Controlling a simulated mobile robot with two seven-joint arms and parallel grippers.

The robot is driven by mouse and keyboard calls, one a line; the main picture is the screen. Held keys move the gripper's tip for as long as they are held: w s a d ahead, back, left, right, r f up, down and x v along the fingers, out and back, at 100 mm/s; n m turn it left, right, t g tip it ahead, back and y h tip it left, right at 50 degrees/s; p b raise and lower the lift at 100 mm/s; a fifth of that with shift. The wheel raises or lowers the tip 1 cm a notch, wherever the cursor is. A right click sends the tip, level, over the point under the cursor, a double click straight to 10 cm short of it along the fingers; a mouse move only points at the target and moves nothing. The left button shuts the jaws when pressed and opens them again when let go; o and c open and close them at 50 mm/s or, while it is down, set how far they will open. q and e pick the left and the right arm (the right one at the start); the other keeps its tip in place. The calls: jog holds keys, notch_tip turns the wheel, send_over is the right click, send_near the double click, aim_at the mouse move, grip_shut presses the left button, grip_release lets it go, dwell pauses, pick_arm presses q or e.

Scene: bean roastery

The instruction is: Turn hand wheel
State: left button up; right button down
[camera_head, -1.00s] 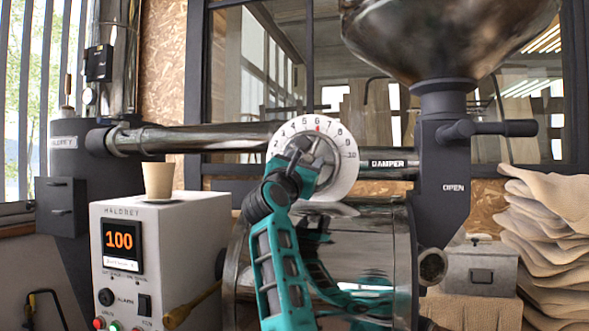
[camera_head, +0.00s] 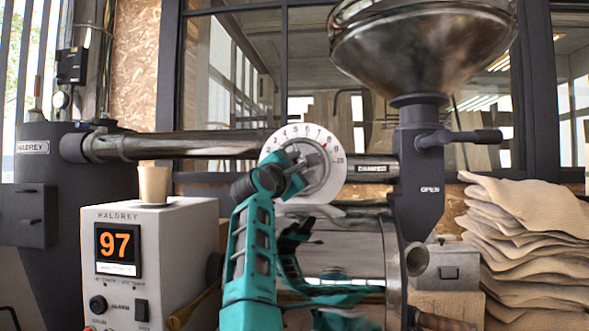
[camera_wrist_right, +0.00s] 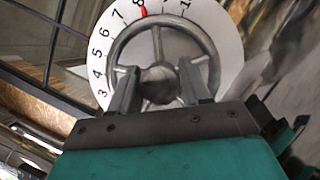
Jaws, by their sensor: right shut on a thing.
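The silver hand wheel (camera_head: 326,168) sits in front of a round white numbered dial (camera_head: 339,184) on the pipe in the head view. In the right wrist view, the spoked wheel (camera_wrist_right: 206,42) fills the upper middle, with the dial (camera_wrist_right: 229,40) behind it and a red mark near the 8. My right gripper (camera_head: 303,160) is at the wheel. Its two dark fingers (camera_wrist_right: 160,84) stand on either side of the hub, shut on the wheel. The exact contact is hard to see. My left gripper is not in view.
A grey control box (camera_head: 150,225) with an orange 97 display and a tan cup (camera_head: 153,184) on top stands left. A large metal hopper (camera_head: 420,55) and a dark handle (camera_head: 470,137) are at upper right. Stacked sacks (camera_head: 525,235) lie at far right.

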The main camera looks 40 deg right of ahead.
jog(key=m, duration=0.2)
jog(key=m+g+y+p, duration=0.1)
jog(key=m, duration=0.1)
jog(key=shift+m+g, duration=0.3)
jog(key=shift+m+g+y+p, duration=0.3)
jog(key=shift+m+p, duration=0.15)
jog(key=shift+m, duration=0.75)
jog(key=shift+f, duration=0.1)
jog(key=c, duration=0.6)
grip_release()
jog(key=shift+a, duration=0.1)
jog(key=shift+s+a, duration=0.15)
jog(key=shift+a, duration=0.25)
jog(key=b+v, duration=0.2)
jog(key=v, duration=1)
